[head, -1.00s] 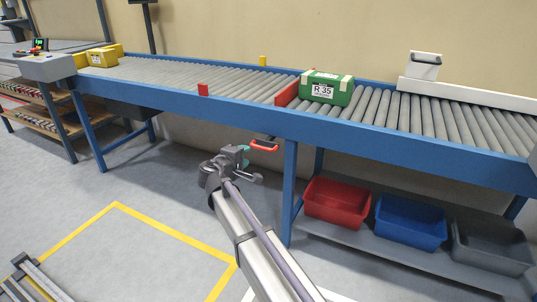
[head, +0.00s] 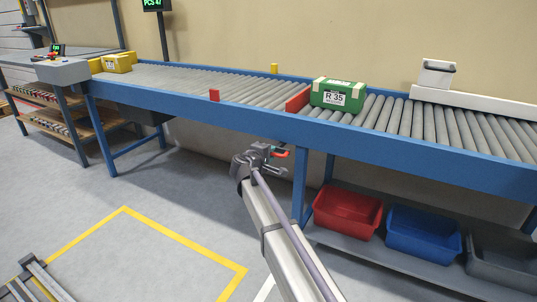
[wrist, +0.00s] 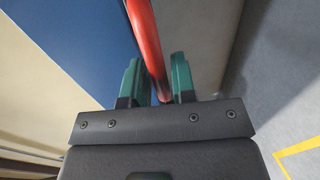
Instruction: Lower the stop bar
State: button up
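The stop bar (head: 298,99) is a red plate that stands raised across the rollers, against the left end of a green case labelled R 35 (head: 338,95). A red handle (head: 279,154) sticks out below the conveyor's blue front rail. My gripper (head: 272,152) is at this handle. How the handle joins the stop bar is hidden behind the rail.
The roller conveyor's blue rail (head: 400,152) runs above my gripper. A blue leg (head: 300,185) stands close to its right. Red (head: 347,212), blue (head: 424,234) and grey bins sit on a low shelf. A yellow case (head: 117,62) lies at the far left. The floor on the left is open.

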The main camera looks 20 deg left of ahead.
grip_shut()
notch_tip(320, 180, down, 6)
jog(key=b, duration=0.6)
grip_release()
jog(key=shift+f, duration=0.25)
jog(key=o, duration=0.3)
jog(key=shift+s+r, duration=0.1)
jog(key=shift+s, duration=0.05)
